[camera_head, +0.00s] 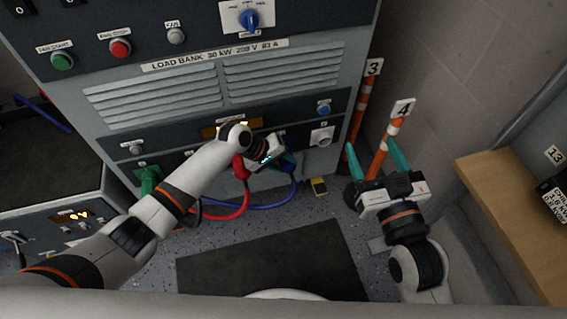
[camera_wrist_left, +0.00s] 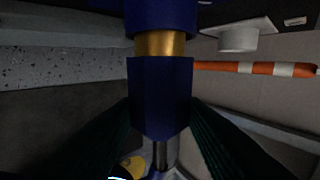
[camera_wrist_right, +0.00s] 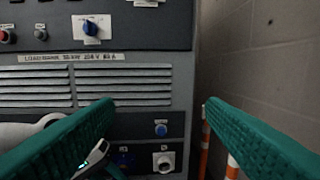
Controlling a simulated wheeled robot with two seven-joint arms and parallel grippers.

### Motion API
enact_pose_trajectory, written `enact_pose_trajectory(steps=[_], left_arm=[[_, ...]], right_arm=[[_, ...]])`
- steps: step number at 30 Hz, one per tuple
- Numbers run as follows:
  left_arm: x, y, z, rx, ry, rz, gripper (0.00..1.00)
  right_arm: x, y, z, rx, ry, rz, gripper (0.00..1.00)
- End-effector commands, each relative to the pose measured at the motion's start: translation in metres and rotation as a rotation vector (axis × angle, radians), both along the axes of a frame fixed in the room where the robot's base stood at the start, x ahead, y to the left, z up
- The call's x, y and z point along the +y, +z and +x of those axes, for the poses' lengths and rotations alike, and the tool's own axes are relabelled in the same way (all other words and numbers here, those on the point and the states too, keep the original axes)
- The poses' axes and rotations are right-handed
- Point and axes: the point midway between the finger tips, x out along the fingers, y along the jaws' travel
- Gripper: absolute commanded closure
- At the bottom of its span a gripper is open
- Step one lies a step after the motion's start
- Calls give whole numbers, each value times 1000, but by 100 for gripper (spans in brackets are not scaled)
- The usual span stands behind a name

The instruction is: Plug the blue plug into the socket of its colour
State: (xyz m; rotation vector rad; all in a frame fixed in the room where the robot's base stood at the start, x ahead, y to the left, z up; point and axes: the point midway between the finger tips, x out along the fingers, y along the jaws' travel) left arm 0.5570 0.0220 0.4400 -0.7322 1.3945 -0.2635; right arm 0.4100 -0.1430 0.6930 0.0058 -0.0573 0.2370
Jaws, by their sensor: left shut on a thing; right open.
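The blue plug (camera_wrist_left: 160,95) is between the dark green fingers of my left gripper (camera_wrist_left: 161,112), which is shut on it. In the left wrist view its brass part (camera_wrist_left: 160,43) lies between the plug body and a blue collar (camera_wrist_left: 162,16), in line with both. The collar looks like the blue socket; how deep the brass part sits in it is hidden. In the head view my left gripper (camera_head: 280,161) is at the load bank's lower panel and largely hides plug and socket. My right gripper (camera_head: 378,155) is open and empty, right of the panel.
A red plug (camera_head: 240,166) and green plug (camera_head: 149,177) are at the panel, left of my left gripper. A white socket (camera_head: 322,136) is to its right. Orange-white posts (camera_head: 385,150) stand near my right gripper. A wooden bench (camera_head: 500,190) is at right.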

Motion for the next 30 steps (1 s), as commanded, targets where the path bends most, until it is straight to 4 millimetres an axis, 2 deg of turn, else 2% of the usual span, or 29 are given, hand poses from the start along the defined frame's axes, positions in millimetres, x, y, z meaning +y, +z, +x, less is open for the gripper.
enact_pose_trajectory(steps=[25, 26, 30], left_arm=[[3, 1, 10, -3, 0, -2, 82], [3, 1, 10, -3, 0, -2, 57], [3, 1, 10, -2, 1, -1, 37]], right_arm=[[2, 17, 0, -108, 6, 28, 35], [2, 17, 0, -107, 6, 27, 35], [2, 17, 0, -105, 6, 27, 35]])
